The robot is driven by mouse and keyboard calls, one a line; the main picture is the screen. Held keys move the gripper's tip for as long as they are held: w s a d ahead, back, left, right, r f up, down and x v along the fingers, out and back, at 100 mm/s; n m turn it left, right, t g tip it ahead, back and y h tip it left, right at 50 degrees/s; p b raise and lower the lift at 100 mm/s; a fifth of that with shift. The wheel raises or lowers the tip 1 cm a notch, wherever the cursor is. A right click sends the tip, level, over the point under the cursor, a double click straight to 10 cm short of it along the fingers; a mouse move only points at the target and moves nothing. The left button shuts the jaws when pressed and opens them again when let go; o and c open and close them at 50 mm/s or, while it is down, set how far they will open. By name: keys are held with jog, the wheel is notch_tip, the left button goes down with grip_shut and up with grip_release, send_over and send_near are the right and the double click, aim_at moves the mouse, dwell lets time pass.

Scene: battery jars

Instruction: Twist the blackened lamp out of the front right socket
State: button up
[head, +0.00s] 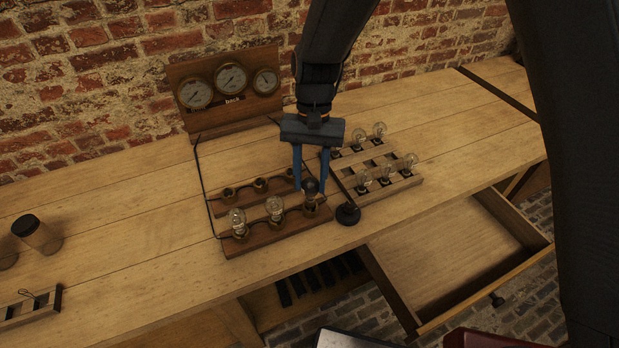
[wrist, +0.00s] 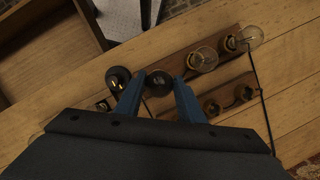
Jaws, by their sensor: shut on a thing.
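The blackened lamp (head: 310,186) stands upright over the front right socket (head: 311,206) of the wooden socket board (head: 262,242). My gripper (head: 311,187) comes down from above, its blue fingers on either side of the dark bulb, shut on it. In the wrist view the dark lamp (wrist: 160,79) sits between the fingertips (wrist: 160,78). The lamp's base is at the socket; I cannot tell how far it is screwed in. Two clear lamps (head: 274,208) (head: 238,221) stand in the other front sockets. The back-row sockets (head: 260,185) look empty.
A lamp rack (head: 404,185) with several clear lamps stands to the right. A round black object (head: 347,213) is close beside the board's right end. A gauge panel (head: 229,84) stands behind. An open drawer (head: 455,262) juts out at the front right.

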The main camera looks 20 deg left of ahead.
jog(key=shift+r+p, duration=1.9)
jog(key=shift+r, duration=0.65)
jog(key=shift+w, duration=0.1)
